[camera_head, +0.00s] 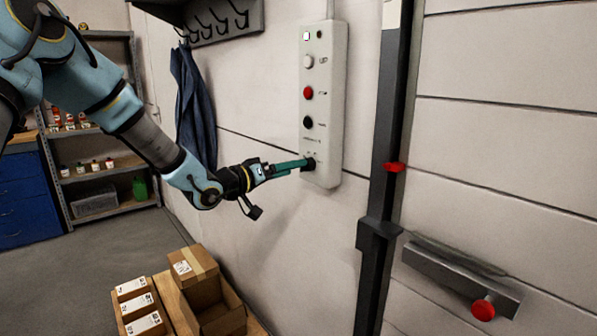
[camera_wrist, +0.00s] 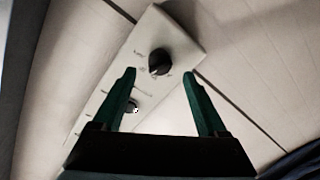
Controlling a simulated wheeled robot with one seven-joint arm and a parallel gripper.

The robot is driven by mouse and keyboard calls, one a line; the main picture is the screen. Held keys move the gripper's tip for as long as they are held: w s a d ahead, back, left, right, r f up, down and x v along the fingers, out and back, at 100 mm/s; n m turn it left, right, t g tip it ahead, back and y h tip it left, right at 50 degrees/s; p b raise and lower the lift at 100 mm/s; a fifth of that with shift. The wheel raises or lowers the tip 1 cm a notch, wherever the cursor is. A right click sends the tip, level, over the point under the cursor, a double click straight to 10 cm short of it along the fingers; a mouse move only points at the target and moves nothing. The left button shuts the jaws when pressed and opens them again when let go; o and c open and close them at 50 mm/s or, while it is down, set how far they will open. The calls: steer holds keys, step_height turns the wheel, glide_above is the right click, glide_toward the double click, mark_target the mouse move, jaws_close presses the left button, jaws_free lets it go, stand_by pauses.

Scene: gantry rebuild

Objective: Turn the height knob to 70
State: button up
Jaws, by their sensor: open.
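The height knob (camera_head: 309,164) is a small black dial at the lower end of a pale wall-mounted control box (camera_head: 326,70). In the wrist view the black knob (camera_wrist: 160,61) has a small light mark, and the scale print around it is too small to read. My gripper (camera_head: 302,164) reaches it from the left, with its green fingers partly covering it. In the wrist view my gripper (camera_wrist: 158,73) is open, with one fingertip on each side of the knob and slightly short of it. I cannot tell whether either finger touches it.
Cardboard boxes (camera_head: 215,300) lie below.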

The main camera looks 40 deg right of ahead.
steer(key=a+b, duration=0.1)
steer(key=a, duration=0.6)
steer(key=shift+r, duration=0.15)
